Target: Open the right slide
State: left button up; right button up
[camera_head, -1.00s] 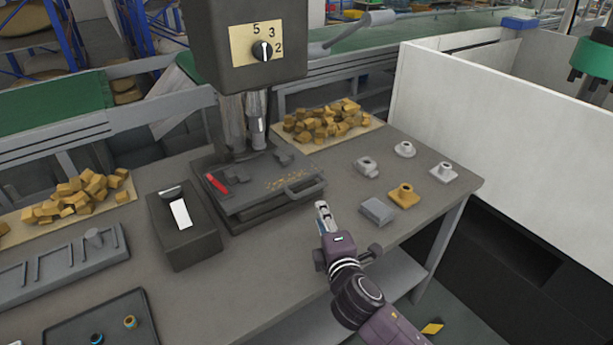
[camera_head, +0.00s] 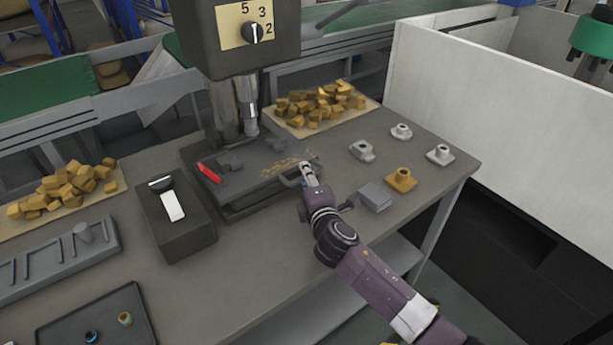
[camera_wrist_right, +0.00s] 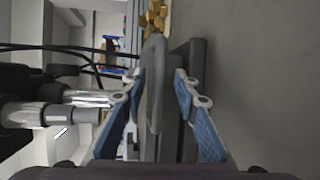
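The slide is a dark flat plate (camera_head: 245,183) on the press base, with a bar handle (camera_head: 291,181) at its right front edge. My right gripper (camera_head: 306,168) is at the right end of this handle. In the right wrist view, the grey handle (camera_wrist_right: 154,85) stands between the two blue fingers of the right gripper (camera_wrist_right: 160,85). The fingers are apart, one on each side of the handle, with a visible gap on the right. In the head view the gripper covers part of the handle. My left gripper is not in view.
A dark box with a white switch (camera_head: 173,206) stands left of the slide. Grey blocks (camera_head: 375,197) and a yellow flanged part (camera_head: 401,180) lie right of my gripper. Brown chunks (camera_head: 318,104) lie behind. The press column (camera_head: 235,105) rises over the plate's back.

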jog(key=shift+w, duration=0.1)
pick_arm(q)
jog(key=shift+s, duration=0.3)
pick_arm(e)
grip_shut()
